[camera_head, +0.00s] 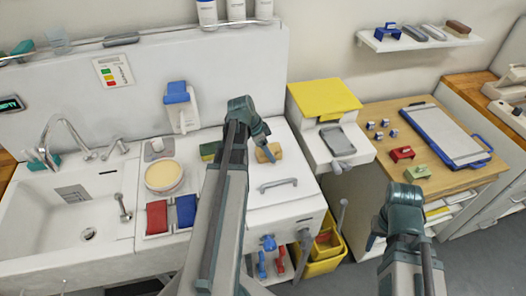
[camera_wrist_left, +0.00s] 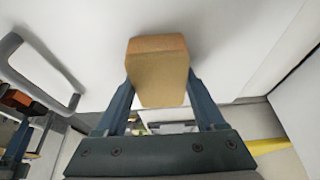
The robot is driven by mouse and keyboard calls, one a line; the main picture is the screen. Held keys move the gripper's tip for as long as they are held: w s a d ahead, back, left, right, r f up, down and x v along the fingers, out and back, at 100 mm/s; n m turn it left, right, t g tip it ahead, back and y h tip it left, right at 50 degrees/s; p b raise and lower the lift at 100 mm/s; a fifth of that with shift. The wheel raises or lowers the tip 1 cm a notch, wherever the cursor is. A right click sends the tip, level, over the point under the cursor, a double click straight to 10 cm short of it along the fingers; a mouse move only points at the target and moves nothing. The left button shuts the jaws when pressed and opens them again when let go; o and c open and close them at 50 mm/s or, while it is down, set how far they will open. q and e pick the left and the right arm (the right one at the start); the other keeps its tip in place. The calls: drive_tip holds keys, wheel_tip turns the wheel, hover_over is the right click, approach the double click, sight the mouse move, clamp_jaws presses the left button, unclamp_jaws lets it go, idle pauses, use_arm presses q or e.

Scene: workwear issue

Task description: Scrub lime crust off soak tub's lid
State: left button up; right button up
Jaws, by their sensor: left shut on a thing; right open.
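The soak tub's white lid (camera_head: 295,168) with its grey bar handle (camera_head: 278,185) lies right of the sink in the head view. My left gripper (camera_head: 266,143) is shut on a tan block (camera_head: 268,153) over the back part of the lid. The left wrist view shows the block (camera_wrist_left: 158,75) between both fingers, against the white surface (camera_wrist_left: 230,50); I cannot tell whether it touches. The handle (camera_wrist_left: 45,65) is at the left there. I cannot make out any lime crust. My right gripper (camera_head: 403,200) is open at the lower right, its fingertips hard to see.
A green-yellow sponge (camera_head: 209,150), a round tub (camera_head: 164,176), and red (camera_head: 157,217) and blue (camera_head: 186,210) pieces stand left of the lid. A yellow-topped box (camera_head: 325,97) stands to its right. The wooden table (camera_head: 445,183) bears a blue-edged board and small blocks.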

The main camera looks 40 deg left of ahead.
sight(262, 155)
use_arm(q)
drive_tip(key=shift+w+d, duration=0.85)
drive_tip(key=shift+w, duration=0.2)
drive_tip(key=shift+w+d, duration=0.85)
drive_tip(key=shift+w, duration=0.15)
drive_tip(key=shift+s+d, duration=0.7)
drive_tip(key=shift+s, duration=0.05)
drive_tip(key=shift+s+a, duration=0.1)
drive_tip(key=shift+a, duration=0.05)
drive_tip(key=shift+s+a+f, duration=0.1)
drive_tip(key=shift+s+a, duration=1)
drive_tip(key=shift+s, duration=0.3)
drive_tip(key=shift+s+a, duration=1.35)
drive_tip(key=shift+s, duration=0.2)
drive_tip(key=shift+w+r, duration=0.1)
drive_tip(key=shift+r, duration=0.1)
